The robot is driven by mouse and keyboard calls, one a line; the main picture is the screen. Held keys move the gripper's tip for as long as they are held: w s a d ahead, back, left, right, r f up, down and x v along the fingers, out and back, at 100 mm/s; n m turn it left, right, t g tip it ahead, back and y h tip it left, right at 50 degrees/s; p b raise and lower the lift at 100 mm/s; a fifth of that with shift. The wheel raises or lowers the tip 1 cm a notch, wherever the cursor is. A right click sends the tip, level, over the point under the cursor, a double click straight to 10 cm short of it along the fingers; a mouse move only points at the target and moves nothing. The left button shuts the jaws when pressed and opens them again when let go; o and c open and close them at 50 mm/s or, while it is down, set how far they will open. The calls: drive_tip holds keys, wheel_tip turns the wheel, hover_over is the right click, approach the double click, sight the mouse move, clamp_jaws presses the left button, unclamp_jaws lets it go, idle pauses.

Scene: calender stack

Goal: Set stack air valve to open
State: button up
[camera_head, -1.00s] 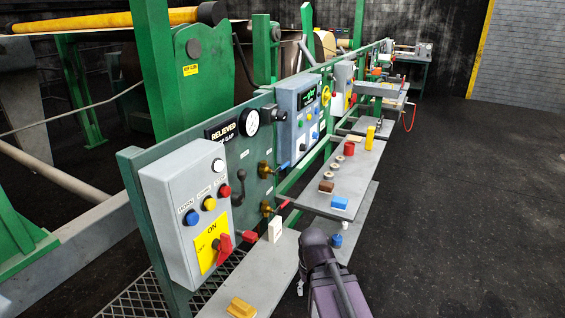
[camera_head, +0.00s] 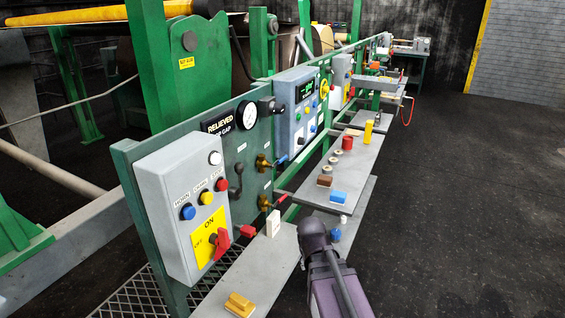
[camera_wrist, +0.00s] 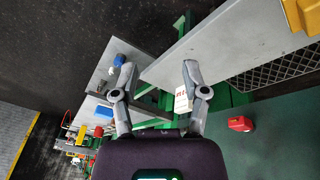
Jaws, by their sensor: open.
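Two brass valves stick out of the green panel in the head view. The upper one (camera_head: 263,162) has a blue-tipped handle. The lower one (camera_head: 264,203) has a red handle (camera_head: 281,194) pointing up and to the right. Their labels are too small to read, so I cannot tell which is the stack air valve. In the wrist view my gripper (camera_wrist: 158,64) is open, its two fingers spread wide with nothing held, above the grey shelf edge. In the head view its fingers are hidden behind my purple arm.
A grey control box (camera_head: 175,200) with coloured buttons and a red rotary switch (camera_head: 222,242) stands left of the valves. A white block (camera_head: 273,223) and a yellow block (camera_head: 239,304) rest on the near shelf (camera_head: 262,262). Open floor lies to the right.

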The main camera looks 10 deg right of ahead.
drive_tip(key=w+d+r+n+t+h+b, duration=0.15)
drive_tip(key=w+d+t, duration=0.25)
drive_tip(key=w, duration=0.5)
drive_tip(key=n+t+y+b, duration=0.6)
drive_tip(key=n+t, duration=0.7)
drive_tip(key=n, duration=0.3)
approach(282, 159)
drive_tip(key=shift+s+d+f, duration=0.2)
drive_tip(key=shift+s+f, duration=0.05)
drive_tip(key=shift+s, duration=0.4)
drive_tip(key=shift+s+d+f, duration=0.2)
drive_tip(key=shift+s+f, duration=0.1)
drive_tip(key=shift+s, duration=0.4)
drive_tip(key=p+x, duration=0.2)
drive_tip(key=x, duration=1.1)
drive_tip(key=shift+w, duration=0.45)
